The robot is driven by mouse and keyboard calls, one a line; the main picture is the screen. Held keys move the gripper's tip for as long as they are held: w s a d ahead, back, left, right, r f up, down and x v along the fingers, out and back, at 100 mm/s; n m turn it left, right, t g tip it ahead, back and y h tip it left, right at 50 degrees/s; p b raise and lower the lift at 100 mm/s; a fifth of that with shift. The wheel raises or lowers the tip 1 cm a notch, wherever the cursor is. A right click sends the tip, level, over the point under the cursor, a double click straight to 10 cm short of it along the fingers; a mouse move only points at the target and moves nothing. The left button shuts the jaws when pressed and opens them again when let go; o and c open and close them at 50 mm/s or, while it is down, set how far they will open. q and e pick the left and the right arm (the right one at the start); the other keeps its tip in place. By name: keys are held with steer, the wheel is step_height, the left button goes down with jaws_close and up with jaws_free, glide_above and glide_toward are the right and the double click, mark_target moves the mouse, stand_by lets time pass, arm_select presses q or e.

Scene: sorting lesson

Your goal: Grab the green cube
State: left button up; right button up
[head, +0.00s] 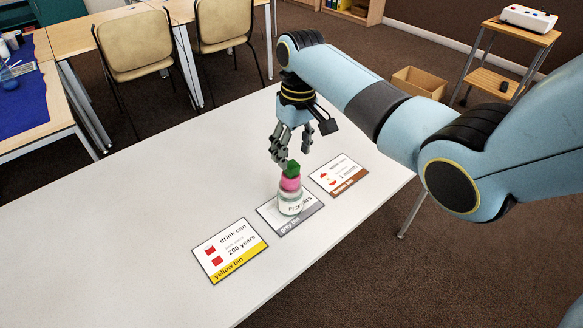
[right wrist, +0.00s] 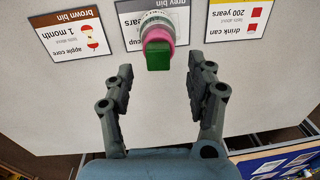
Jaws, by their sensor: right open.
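The green cube (head: 293,167) sits on top of a pink piece (head: 290,183), which rests on a whitish jar or cup (head: 291,202) on the table. In the right wrist view the green cube (right wrist: 158,56) shows just beyond the fingertips, between their lines. My right gripper (head: 294,150) is open and empty, pointing down just above and behind the cube. Its spread fingers also show in the right wrist view (right wrist: 160,68). My left gripper is not in view.
The stack stands on the grey bin card (head: 274,219). The yellow bin card (head: 230,250) lies to the left, the brown bin card (head: 338,176) to the right. The white table (head: 130,215) is otherwise clear. Chairs (head: 136,45) and a cardboard box (head: 419,82) are beyond.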

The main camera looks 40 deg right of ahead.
mark_target(292, 164)
step_height(292, 164, down, 5)
steer(key=shift+w+a+r, duration=0.1)
steer(key=shift+c, duration=0.2)
steer(key=c, duration=1)
steer(key=shift+c, duration=0.3)
steer(key=shift+r, duration=0.15)
